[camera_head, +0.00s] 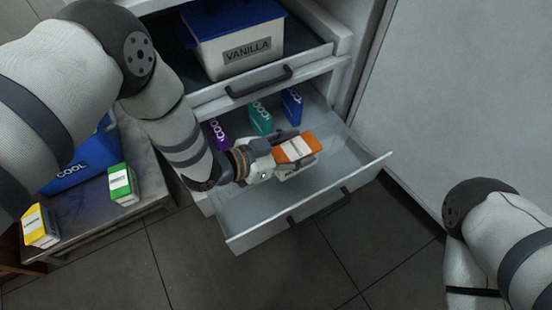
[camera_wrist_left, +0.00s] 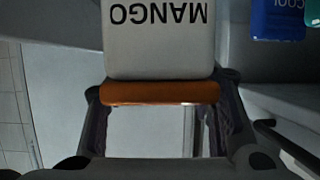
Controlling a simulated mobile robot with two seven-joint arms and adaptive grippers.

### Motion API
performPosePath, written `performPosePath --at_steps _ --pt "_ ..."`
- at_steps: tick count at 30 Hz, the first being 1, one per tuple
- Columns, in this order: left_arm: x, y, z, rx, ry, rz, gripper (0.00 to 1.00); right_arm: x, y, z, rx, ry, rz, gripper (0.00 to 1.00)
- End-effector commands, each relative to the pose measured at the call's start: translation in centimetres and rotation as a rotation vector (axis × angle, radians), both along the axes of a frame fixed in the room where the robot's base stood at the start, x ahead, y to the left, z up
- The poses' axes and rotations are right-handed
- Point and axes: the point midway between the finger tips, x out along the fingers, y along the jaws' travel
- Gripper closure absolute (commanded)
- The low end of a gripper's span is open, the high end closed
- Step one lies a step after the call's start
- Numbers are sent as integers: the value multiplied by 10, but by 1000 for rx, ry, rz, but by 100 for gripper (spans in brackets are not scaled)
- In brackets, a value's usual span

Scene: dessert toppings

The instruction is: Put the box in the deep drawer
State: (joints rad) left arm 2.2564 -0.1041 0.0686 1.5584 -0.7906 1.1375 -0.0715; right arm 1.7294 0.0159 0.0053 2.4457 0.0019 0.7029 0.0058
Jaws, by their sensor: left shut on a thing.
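My left gripper (camera_head: 284,158) is shut on an orange and white box (camera_head: 298,147) and holds it over the open deep lower drawer (camera_head: 290,217). In the left wrist view the box (camera_wrist_left: 158,45) shows a white face reading MANGO upside down and an orange edge between the fingers (camera_wrist_left: 160,118). I cannot tell whether the box touches the drawer floor. My right gripper is out of view.
Above, an open upper drawer (camera_head: 215,100) holds a white VANILLA tub (camera_head: 240,48) with a blue lid. At left, a low table (camera_head: 82,222) carries green (camera_head: 123,184) and yellow (camera_head: 40,226) boxes and a blue COOL item (camera_head: 72,176). The drawer's right front part is clear.

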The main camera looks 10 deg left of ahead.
Motion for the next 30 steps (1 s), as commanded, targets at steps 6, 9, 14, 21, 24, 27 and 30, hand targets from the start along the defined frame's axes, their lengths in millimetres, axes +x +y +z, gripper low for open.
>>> performPosePath --at_steps 6,9,14,21,24,27,30 --pt "-4 0 -41 -4 1 -24 89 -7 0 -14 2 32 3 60" --pt "-4 0 -61 -4 2 -22 89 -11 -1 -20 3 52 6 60" --pt "-4 0 -91 -5 1 -22 89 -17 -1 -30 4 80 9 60" --pt "-3 0 -102 -4 -4 -21 89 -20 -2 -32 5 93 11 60" --pt "-3 0 -102 -4 -4 -21 89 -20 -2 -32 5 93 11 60" --pt "-3 0 -106 -3 -3 -21 48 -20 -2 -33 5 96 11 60" --pt "-3 0 -105 -3 -4 -21 30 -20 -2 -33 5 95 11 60"
